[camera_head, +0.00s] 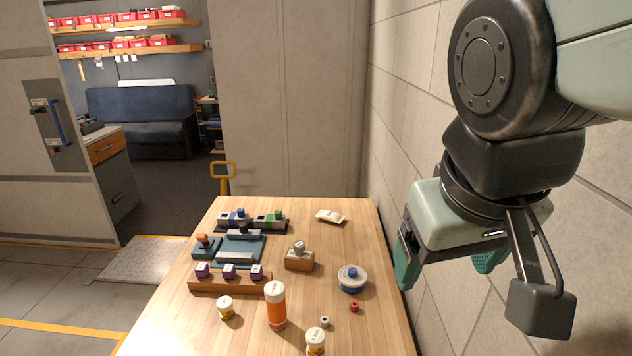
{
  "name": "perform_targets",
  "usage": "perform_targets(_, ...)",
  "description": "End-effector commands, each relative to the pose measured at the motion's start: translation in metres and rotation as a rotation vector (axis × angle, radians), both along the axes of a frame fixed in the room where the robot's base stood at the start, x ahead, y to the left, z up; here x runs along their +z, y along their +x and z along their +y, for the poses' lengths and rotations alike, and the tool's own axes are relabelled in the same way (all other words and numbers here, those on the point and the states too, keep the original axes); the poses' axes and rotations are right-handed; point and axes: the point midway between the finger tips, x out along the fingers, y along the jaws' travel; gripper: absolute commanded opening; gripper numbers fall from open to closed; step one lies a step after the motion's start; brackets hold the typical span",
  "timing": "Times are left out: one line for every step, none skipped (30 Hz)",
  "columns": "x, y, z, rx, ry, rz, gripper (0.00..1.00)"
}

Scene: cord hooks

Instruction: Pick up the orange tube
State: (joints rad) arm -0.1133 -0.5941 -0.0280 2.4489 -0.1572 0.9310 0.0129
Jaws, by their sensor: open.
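The orange tube (276,310) stands upright near the front of the wooden table, with an orange body and a white cap and upper part. My gripper (447,265) is open and empty, well to the right of the tube and above the table's right side. Its two teal fingers point downward, apart from each other. Nothing is between them.
Small white-lidded jars (225,308) and (316,341) flank the tube. A wooden rack (230,285) with purple-topped pieces stands behind it. A blue-and-white round container (351,280) and a red piece (354,307) sit to the right. A wall (490,300) borders the table.

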Motion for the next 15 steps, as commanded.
perform_targets(-0.009, 0.012, -0.002, 0.045, -0.062, 0.065, 0.80)
perform_targets(-0.014, 0.018, -0.005, 0.070, -0.104, 0.100, 0.80)
perform_targets(-0.021, 0.028, -0.008, 0.105, -0.164, 0.145, 0.80)
perform_targets(-0.025, 0.035, -0.010, 0.132, -0.208, 0.177, 0.80)
perform_targets(-0.030, 0.042, -0.011, 0.160, -0.255, 0.207, 0.80)
perform_targets(-0.036, 0.053, -0.013, 0.198, -0.318, 0.246, 0.80)
perform_targets(-0.041, 0.061, -0.014, 0.228, -0.366, 0.275, 0.80)
perform_targets(-0.046, 0.069, -0.015, 0.257, -0.415, 0.300, 0.80)
perform_targets(-0.053, 0.080, -0.015, 0.298, -0.483, 0.335, 0.80)
perform_targets(-0.058, 0.088, -0.014, 0.330, -0.534, 0.357, 0.80)
perform_targets(-0.063, 0.097, -0.014, 0.361, -0.588, 0.379, 0.80)
perform_targets(-0.070, 0.109, -0.012, 0.404, -0.659, 0.406, 0.80)
perform_targets(-0.075, 0.118, -0.010, 0.438, -0.713, 0.425, 0.80)
perform_targets(-0.081, 0.127, -0.007, 0.472, -0.767, 0.442, 0.80)
perform_targets(-0.089, 0.139, -0.003, 0.518, -0.842, 0.463, 0.80)
